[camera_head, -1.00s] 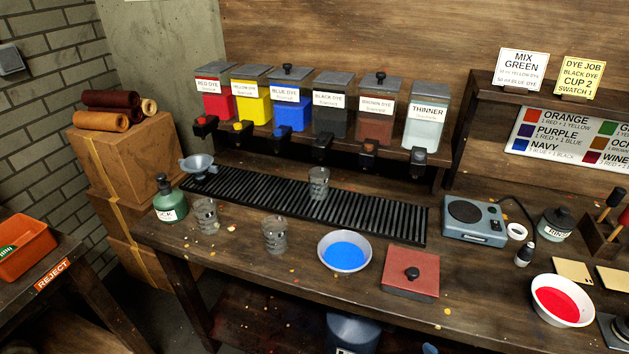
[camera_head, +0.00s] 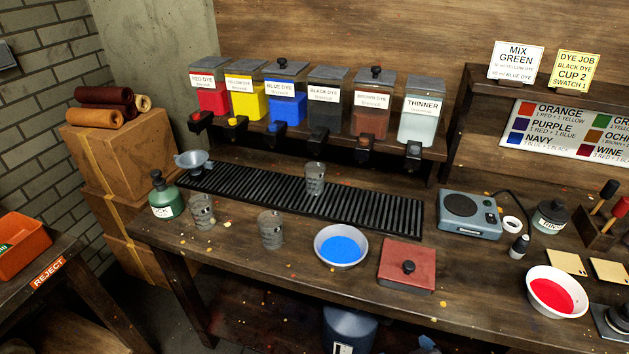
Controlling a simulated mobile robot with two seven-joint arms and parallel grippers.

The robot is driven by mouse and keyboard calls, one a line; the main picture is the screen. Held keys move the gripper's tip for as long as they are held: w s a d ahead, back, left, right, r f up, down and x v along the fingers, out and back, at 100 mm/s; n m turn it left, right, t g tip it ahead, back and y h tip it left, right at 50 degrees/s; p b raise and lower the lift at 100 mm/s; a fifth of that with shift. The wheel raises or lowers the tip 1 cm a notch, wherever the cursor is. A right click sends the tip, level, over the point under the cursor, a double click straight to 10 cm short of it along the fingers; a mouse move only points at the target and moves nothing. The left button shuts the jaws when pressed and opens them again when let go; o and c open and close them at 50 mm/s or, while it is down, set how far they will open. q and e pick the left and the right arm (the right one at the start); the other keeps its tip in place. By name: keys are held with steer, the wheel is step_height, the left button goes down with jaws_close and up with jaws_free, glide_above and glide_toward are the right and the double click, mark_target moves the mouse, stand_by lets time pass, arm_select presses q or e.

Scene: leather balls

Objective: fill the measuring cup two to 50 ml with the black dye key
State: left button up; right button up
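The black dye dispenser (camera_head: 324,103) stands on the raised shelf between the blue and brown dye dispensers. Its dark key (camera_head: 318,139) is at its front foot. One clear measuring cup (camera_head: 315,179) stands upright on the ribbed black drip tray (camera_head: 378,213), in front of and below the black dispenser. Two more cups stand on the bench, one at the left (camera_head: 202,211) and one nearer the middle (camera_head: 271,229). I cannot read a number on any cup, and no black dye shows in them. Neither of my grippers is in view.
A funnel (camera_head: 194,161) and green bottle (camera_head: 165,196) stand at the left. A yellow card (camera_head: 574,72) reads black dye, cup 2, swatch 1.

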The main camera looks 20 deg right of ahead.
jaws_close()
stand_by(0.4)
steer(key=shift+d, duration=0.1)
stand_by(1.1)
